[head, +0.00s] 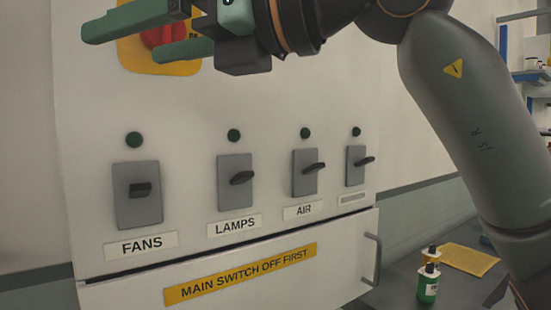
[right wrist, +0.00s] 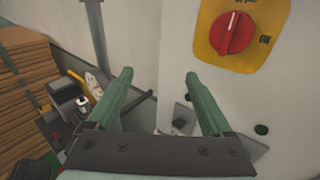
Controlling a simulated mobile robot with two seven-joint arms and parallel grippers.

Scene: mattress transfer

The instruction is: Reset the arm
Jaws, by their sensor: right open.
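My right gripper (head: 123,44) is at the top left of the head view, in front of a white panel (head: 260,95). Its two green fingers are apart with nothing between them, as the right wrist view also shows (right wrist: 160,76). A red rotary knob (head: 163,37) on a yellow plate is partly hidden behind the fingers in the head view. In the right wrist view the knob (right wrist: 232,34) is clear, to the right of the fingers and apart from them. Its white mark points roughly upward; ON is printed at its right. My left gripper is not in view.
Lever switches marked FANS (head: 138,194), LAMPS (head: 235,182) and AIR (head: 305,173) sit below, plus one with an unreadable label (head: 356,166). A drawer handle (head: 373,259) juts out at the right. A green bottle (head: 428,286) stands on a dark surface. Brown stacked slabs (right wrist: 25,95) lie left.

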